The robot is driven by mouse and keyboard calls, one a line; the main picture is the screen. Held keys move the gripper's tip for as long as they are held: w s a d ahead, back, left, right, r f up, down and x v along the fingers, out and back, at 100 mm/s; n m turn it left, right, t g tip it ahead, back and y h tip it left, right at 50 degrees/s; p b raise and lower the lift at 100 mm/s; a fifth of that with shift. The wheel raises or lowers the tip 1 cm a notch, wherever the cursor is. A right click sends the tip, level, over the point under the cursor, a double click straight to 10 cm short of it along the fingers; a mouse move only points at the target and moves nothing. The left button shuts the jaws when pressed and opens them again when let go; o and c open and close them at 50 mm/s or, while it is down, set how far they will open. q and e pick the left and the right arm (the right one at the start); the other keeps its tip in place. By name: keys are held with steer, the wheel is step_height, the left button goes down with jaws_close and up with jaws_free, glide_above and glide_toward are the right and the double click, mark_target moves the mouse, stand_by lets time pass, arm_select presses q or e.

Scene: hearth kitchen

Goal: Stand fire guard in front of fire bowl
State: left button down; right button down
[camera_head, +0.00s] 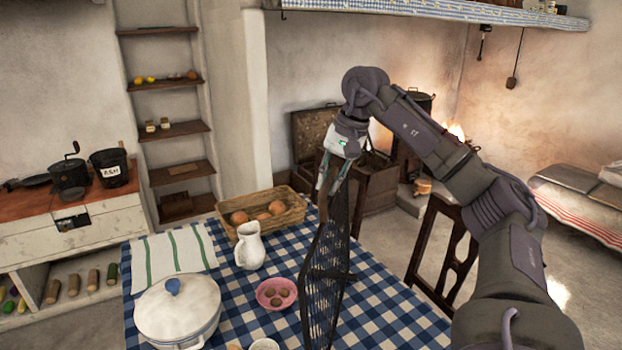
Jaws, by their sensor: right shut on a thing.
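My right gripper (333,178) is shut on the top of the fire guard (327,265), a dark mesh panel. The guard hangs upright, seen at a steep angle, over or in front of the checked table. I cannot tell whether its lower part touches the table. Flames (457,131) glow in the far corner at the right, behind my right arm. The arm hides most of the place around them, and I cannot make out the fire bowl itself. My left gripper is not in view.
The table with the blue checked cloth (377,316) holds a bread basket (290,218), white jug (250,247), pink bowl (276,293) and white pot (178,308). A chair (428,238) stands right of it. An open chest (375,186) is behind. A cushioned bench (580,205) is far right.

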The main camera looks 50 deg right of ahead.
steer(key=w+a+p, duration=0.1)
steer(key=w+f+p, duration=0.1)
steer(key=w, duration=0.1)
steer(key=shift+a+f, duration=0.2)
steer(key=shift+a, duration=0.15)
stand_by(0.3)
steer(key=c, duration=1.5)
jaws_free()
steer(key=shift+f, duration=0.15)
steer(key=shift+c, duration=0.2)
steer(key=o, duration=0.4)
steer(key=shift+w+a, duration=0.1)
steer(key=shift+w, duration=0.1)
